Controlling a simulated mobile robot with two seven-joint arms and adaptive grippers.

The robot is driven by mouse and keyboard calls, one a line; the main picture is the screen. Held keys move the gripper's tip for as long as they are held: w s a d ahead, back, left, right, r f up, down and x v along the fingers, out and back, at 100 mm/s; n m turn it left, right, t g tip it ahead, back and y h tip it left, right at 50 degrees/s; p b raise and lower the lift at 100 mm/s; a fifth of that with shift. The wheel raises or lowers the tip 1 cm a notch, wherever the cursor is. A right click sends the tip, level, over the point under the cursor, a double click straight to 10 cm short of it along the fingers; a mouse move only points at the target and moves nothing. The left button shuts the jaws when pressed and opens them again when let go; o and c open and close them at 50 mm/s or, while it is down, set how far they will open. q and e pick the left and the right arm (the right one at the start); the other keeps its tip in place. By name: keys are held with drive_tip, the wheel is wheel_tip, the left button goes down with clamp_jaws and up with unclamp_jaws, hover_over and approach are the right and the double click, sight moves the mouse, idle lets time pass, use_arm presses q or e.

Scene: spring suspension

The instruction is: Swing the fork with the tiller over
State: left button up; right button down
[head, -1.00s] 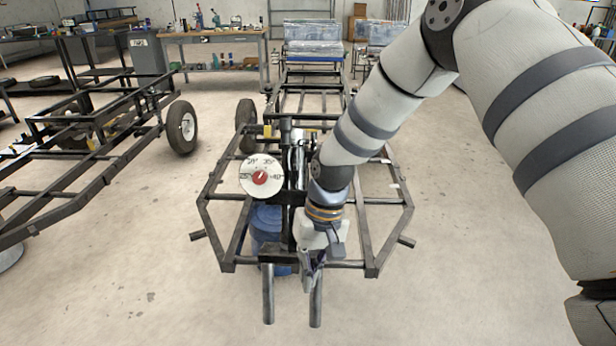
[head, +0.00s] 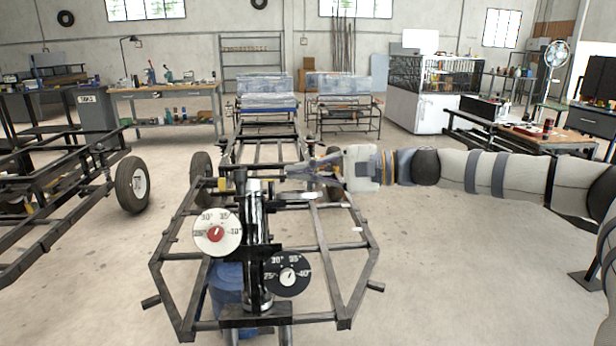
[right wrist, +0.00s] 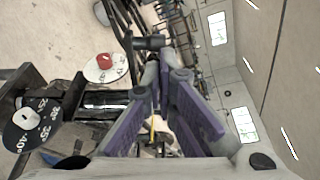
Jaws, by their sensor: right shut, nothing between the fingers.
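The fork assembly (head: 257,255) stands upright at the near end of a dark tube chassis, as a chrome and black column. A white dial with a red knob (head: 217,233) is on its left and a black dial (head: 288,274) low on its right. Two tube prongs show only partly at the bottom edge. I cannot tell for certain which bar is the tiller; a dark bar (head: 292,198) runs right from the column top. My right gripper (head: 292,171) is shut and empty, pointing left above that bar. Its purple fingers (right wrist: 165,78) fill the right wrist view. My left gripper is out of view.
The chassis (head: 330,262) spreads around the column, with a blue drum (head: 226,285) below. Another wheeled frame (head: 60,190) stands at left. A workbench (head: 165,93) and a white cabinet (head: 420,105) are farther back. Floor right of the chassis is clear.

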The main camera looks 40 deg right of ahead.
sight(246, 174)
drive_tip(key=b+x, duration=0.2)
drive_tip(key=x, duration=0.5)
drive_tip(key=shift+w+a, duration=0.25)
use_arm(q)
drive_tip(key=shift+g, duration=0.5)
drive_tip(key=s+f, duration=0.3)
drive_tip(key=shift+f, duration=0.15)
